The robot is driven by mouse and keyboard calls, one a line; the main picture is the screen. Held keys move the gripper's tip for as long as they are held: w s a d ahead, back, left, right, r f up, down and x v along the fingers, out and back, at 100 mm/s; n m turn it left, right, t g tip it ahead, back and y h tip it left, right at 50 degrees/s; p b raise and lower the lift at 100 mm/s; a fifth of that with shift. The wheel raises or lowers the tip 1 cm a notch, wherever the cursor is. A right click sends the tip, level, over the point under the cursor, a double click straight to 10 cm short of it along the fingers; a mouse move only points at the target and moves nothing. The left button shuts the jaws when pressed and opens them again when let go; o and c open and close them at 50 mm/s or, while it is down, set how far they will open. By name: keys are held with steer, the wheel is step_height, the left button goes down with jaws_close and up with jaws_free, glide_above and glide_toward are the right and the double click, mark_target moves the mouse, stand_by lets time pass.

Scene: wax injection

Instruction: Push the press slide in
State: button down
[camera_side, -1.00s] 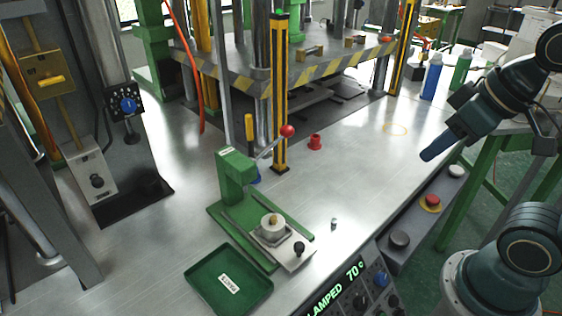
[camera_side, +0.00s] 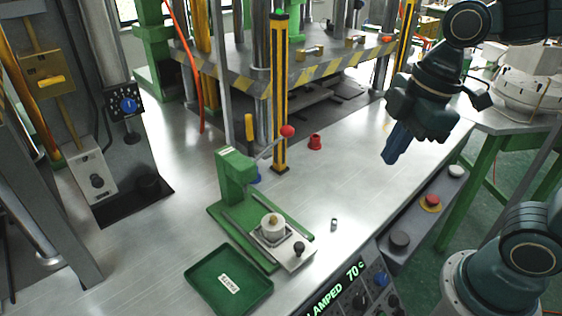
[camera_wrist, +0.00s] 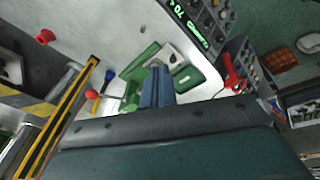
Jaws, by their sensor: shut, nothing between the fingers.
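The small green press (camera_side: 235,172) stands on the bench with a red-balled lever (camera_side: 287,131) at its top. Its metal slide (camera_side: 284,254) sits out at the front of the green base, with a black knob (camera_side: 299,248) at its near end. My gripper (camera_side: 388,160) is shut and empty, in the air above the bench, right of and well apart from the press. In the wrist view my blue fingers (camera_wrist: 159,70) partly cover the press (camera_wrist: 132,95).
A green tray (camera_side: 264,299) lies in front of the press. A striped post (camera_side: 280,100) and a red cup (camera_side: 315,142) stand behind it. A small metal piece (camera_side: 334,224) lies to its right. A control panel (camera_side: 352,296) lines the front edge. The bench at right is mostly clear.

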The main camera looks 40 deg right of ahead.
steer(key=w+a+f+n+g, duration=0.35)
steer(key=a+n, duration=0.25)
steer(key=n, duration=0.5)
steer(key=n+g, duration=0.3)
steer(key=n, duration=0.8)
glide_above(303, 260)
steer(key=s, duration=0.1)
step_height(303, 260, down, 7)
steer(key=shift+a+f+h, duration=0.15)
steer(key=shift+h, duration=0.15)
steer(key=x, duration=0.9)
steer(key=shift+s+f, duration=0.1)
steer(key=shift+f, duration=0.4)
steer(key=shift+w+d, duration=0.15)
steer(key=shift+w, duration=0.85)
steer(key=shift+w+d, duration=0.2)
steer(key=shift+w, duration=0.75)
steer(key=shift+w, duration=0.1)
